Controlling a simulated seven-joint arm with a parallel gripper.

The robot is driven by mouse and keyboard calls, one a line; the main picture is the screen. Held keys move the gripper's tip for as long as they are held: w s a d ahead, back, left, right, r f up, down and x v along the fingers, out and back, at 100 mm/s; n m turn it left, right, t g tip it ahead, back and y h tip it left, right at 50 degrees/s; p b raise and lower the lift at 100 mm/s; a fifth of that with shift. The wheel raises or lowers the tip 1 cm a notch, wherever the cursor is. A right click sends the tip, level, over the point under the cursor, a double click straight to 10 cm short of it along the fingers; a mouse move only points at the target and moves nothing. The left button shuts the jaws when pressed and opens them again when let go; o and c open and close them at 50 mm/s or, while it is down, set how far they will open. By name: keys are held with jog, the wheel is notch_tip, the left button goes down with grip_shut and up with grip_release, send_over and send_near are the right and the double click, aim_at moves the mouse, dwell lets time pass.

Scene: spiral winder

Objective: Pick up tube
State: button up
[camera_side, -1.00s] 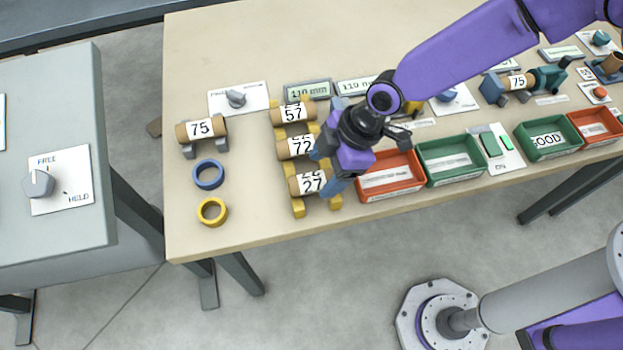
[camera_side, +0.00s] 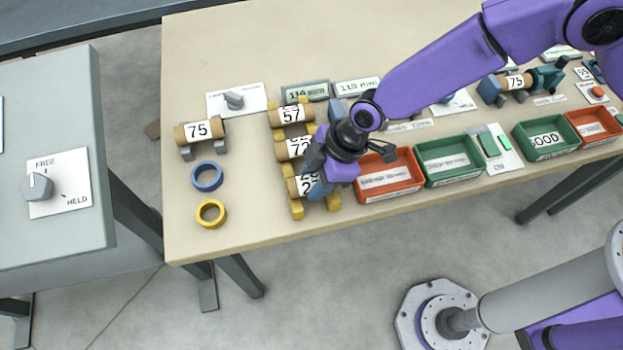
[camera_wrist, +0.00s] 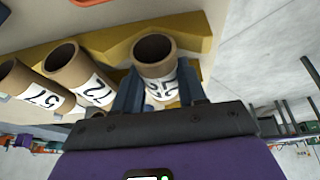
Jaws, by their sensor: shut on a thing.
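Cardboard tubes with white number labels lie on a yellow rack (camera_side: 297,208) on the table. The nearest tube (camera_side: 292,186) has a label partly covered by my gripper. In the wrist view this tube (camera_wrist: 153,49) sits between my two blue fingers, its open end facing the camera. My gripper (camera_side: 312,184) is shut on this tube, which is still at the rack. The middle tube, labelled 72 (camera_side: 294,148), and the far tube, labelled 57 (camera_side: 291,115), lie beside it in the rack.
A tube labelled 75 (camera_side: 199,131) rests on a grey stand at the left. A blue ring (camera_side: 207,176) and a yellow ring (camera_side: 211,213) lie left of the rack. A red bin (camera_side: 389,176) and a green bin (camera_side: 448,160) stand close to the right.

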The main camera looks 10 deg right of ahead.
jog(key=shift+r, duration=0.15)
jog(key=shift+r, duration=0.65)
jog(key=s+d+r, duration=0.8)
jog(key=d+r, duration=0.3)
jog(key=w+d+r, duration=0.2)
jog(key=w+d, duration=0.9)
jog(key=d, duration=0.1)
jog(key=w+a+f, duration=0.2)
jog(key=w+f, duration=0.1)
jog(key=w, duration=0.1)
jog(key=w+a+f, duration=0.3)
jog(key=w, duration=0.1)
jog(key=w+a+f, duration=0.2)
jog(key=w+f, duration=0.2)
jog(key=shift+a, duration=0.15)
jog(key=shift+a+f, duration=0.1)
jog(key=shift+f, duration=1.55)
